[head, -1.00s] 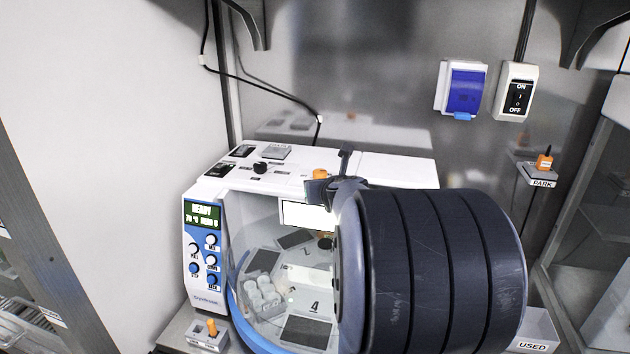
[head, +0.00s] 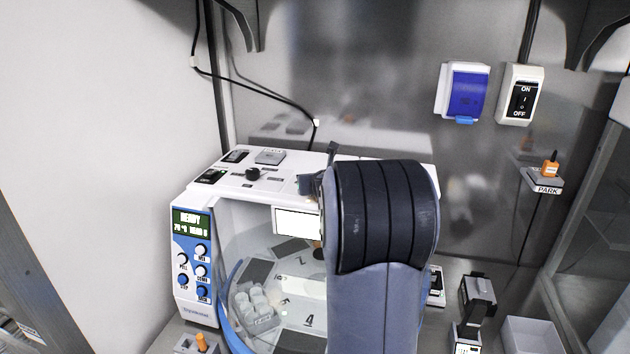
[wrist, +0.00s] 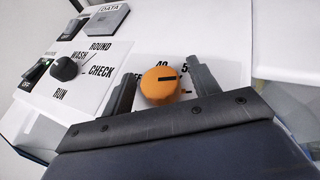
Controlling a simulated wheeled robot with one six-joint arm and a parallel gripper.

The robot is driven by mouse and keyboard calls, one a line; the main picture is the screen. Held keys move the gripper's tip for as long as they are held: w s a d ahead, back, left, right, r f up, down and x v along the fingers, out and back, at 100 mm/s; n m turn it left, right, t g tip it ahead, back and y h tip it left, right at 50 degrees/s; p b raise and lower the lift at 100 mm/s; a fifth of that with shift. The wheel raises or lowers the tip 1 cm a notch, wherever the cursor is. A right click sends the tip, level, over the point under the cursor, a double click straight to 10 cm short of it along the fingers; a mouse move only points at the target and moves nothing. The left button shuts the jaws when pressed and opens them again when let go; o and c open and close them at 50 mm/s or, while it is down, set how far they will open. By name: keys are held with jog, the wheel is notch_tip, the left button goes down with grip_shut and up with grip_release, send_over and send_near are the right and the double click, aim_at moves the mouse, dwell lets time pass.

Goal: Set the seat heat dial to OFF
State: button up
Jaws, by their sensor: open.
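An orange dial (wrist: 160,86) with a dark pointer bar stands on the white machine top in the wrist view. My gripper (wrist: 161,72) is open, with one finger on each side of the dial. I cannot tell whether either finger touches it. In the head view my gripper (head: 312,184) is over the top of the white machine (head: 355,172), and my arm hides the orange dial there.
A black knob (wrist: 66,69) with ROUND, WASH, CHECK and RUN marks is left of the dial, beside a grey DATA cover (wrist: 108,20). The machine's front panel (head: 190,255) reads READY. A blue wall socket (head: 464,92) and an ON/OFF switch (head: 520,95) are at the back right.

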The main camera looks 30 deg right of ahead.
jog(key=shift+c, duration=0.5)
jog(key=c, duration=0.9)
jog(key=shift+n+y, duration=0.3)
jog(key=n+y, duration=0.1)
jog(key=y, duration=0.1)
jog(key=n+t+y, duration=0.1)
jog(key=n+y, duration=0.1)
jog(key=shift+d+n, duration=0.2)
jog(key=shift+n, duration=0.1)
jog(key=n+g+y+p, duration=0.1)
jog(key=n+y+p, duration=0.2)
jog(key=n+y, duration=0.1)
jog(key=shift+r+n+y, duration=0.15)
jog(key=shift+n+y, duration=0.15)
jog(key=shift+y, duration=0.4)
jog(key=n+g+y+p, duration=0.1)
jog(key=n+y, duration=0.1)
jog(key=n+g+y+p, duration=0.1)
jog(key=n+g+y, duration=0.1)
jog(key=shift+f, duration=0.2)
jog(key=shift+n+g+y, duration=1.4)
jog(key=shift+n+g, duration=0.1)
jog(key=shift+n, duration=0.4)
jog(key=shift+n+g+y, duration=0.3)
jog(key=shift+n+g, duration=0.1)
